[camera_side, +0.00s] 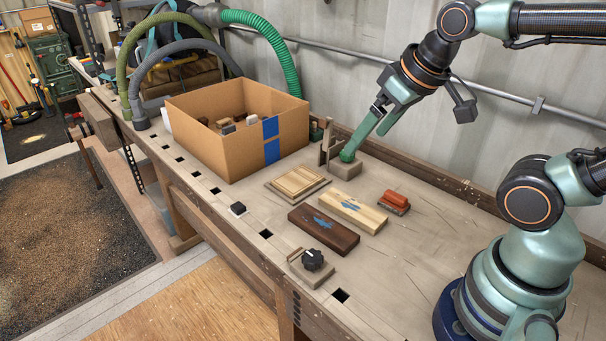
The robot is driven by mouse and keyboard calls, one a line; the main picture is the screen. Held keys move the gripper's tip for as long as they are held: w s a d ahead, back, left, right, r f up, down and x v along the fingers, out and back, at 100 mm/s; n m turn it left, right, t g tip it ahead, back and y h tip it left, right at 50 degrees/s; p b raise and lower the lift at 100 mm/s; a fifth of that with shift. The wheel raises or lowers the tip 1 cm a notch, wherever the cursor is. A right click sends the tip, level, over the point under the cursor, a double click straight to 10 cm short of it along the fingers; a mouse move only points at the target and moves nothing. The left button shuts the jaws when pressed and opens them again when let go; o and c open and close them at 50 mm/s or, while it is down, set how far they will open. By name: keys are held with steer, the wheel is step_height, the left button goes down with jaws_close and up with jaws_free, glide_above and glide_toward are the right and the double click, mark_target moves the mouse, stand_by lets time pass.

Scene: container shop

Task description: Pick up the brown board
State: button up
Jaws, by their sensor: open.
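The brown board (318,236) is dark, with a blue mark on its top, and lies flat on the workbench in front of a similar light wooden board (358,216). My gripper (358,147) is up and behind it, toward the wall, well apart from the board. Its green fingers point down and left, with a tip beside or over a small greyish block (345,171); I cannot tell if they touch. The jaws are open, and nothing shows held between them.
A cardboard box (203,140) with blue tape holds several small blocks. A framed wooden panel (284,191), a red-topped block (394,201) and a black knob on a base (312,260) lie around the boards. The workbench (408,262) is clear to the right of the boards.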

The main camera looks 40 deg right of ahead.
steer(key=g, duration=0.6)
glide_above(323, 224)
steer(key=shift+n, duration=0.3)
steer(key=f, duration=1.9)
steer(key=shift+s+d+f, duration=0.1)
steer(key=shift+d+f, duration=0.1)
steer(key=shift+a+f, duration=0.2)
steer(key=shift+f, duration=2.4)
steer(key=c, duration=1.4)
steer(key=shift+r, duration=0.2)
